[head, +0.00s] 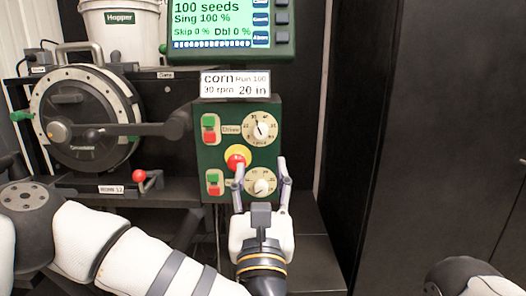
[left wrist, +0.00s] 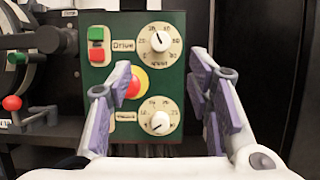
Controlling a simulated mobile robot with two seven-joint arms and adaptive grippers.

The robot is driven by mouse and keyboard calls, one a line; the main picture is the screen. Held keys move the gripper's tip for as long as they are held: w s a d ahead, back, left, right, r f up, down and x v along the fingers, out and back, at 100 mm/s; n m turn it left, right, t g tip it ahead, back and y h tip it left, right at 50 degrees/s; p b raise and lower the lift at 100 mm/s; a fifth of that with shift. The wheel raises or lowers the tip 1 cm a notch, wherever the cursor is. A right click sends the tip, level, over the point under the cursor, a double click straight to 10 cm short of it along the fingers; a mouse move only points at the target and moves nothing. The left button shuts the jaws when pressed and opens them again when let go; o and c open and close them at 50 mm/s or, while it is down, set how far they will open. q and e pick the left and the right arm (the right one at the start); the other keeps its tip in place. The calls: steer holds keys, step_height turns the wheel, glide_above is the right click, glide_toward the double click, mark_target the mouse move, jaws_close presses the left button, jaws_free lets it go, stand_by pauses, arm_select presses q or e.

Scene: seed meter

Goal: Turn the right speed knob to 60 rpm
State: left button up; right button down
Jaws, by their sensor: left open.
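The green control panel (head: 217,148) carries two white pointer knobs on cream dials. The upper knob (head: 262,128), beside the "Drive" label, also shows in the left wrist view (left wrist: 159,41); its pointer leans up and slightly left. The lower knob (head: 261,187) also shows in the left wrist view (left wrist: 159,123); its pointer aims down-left. My left gripper (head: 262,165) is open and empty in front of the panel, its fingers either side of the lower dial in the head view. In the left wrist view its fingers (left wrist: 161,85) spread wide below the upper knob. Whether they touch the panel is unclear.
A red emergency button (head: 236,158) on yellow sits between the dials, close to the left finger. Red and green buttons (head: 209,128) line the panel's left. A card (head: 235,84) reads "30 rpm" below the display (head: 226,25). A red-knobbed lever (head: 140,176) stands left.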

mark_target(260, 135)
arm_select(q)
steer(key=x, duration=1)
steer(key=shift+w+r, duration=0.1)
steer(key=shift+w, duration=0.1)
jaws_close()
